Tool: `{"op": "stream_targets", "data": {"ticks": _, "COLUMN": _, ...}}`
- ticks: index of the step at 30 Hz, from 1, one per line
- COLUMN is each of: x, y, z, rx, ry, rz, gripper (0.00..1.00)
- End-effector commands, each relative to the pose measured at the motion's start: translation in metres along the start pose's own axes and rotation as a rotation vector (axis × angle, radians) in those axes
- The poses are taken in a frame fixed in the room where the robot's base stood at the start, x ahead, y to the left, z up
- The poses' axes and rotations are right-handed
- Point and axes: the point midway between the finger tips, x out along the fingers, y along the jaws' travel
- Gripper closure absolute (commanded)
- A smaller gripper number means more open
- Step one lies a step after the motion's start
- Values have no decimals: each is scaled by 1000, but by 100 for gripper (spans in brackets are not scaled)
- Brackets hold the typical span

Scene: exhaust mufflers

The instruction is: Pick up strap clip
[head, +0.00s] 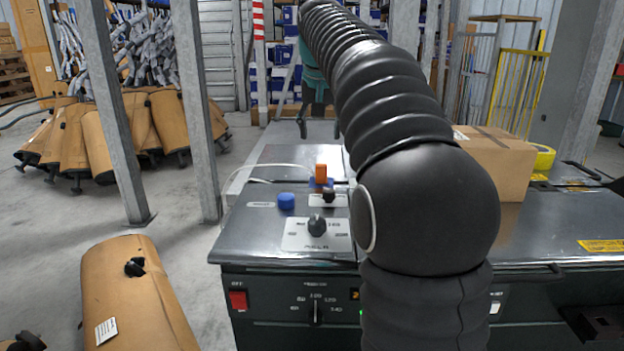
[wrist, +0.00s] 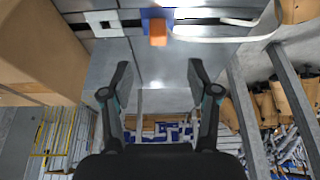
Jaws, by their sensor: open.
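A small orange block (head: 321,172), which may be the strap clip, stands on a blue base (head: 316,183) on the grey machine top. In the wrist view the orange block (wrist: 157,33) lies at top centre, with the blue base (wrist: 150,14) behind it and a white strap (wrist: 225,38) running off to the right. My gripper (wrist: 158,78) is open and empty. The orange block is beyond its fingertips in that view, apart from them. In the head view my gripper (head: 311,112) is partly hidden behind my black arm.
A blue knob (head: 286,201) and a black dial (head: 317,225) are on the near machine top. A cardboard box (head: 497,160) stands to the right. Grey posts (head: 121,120) and tan mufflers (head: 137,295) are at the left. The plate (head: 297,163) behind the block looks mostly clear.

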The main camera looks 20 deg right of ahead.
Motion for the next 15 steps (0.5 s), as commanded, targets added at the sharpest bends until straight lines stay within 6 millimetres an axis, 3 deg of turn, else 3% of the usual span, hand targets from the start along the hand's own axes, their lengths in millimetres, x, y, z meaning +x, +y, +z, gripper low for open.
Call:
{"op": "stream_targets", "data": {"ticks": 5, "x": 12, "y": 1, "z": -8, "rx": 12, "ry": -2, "rz": 5, "gripper": 40}}
{"op": "stream_targets", "data": {"ticks": 15, "x": 71, "y": 1, "z": -7, "rx": 12, "ry": -3, "rz": 5, "gripper": 40}}
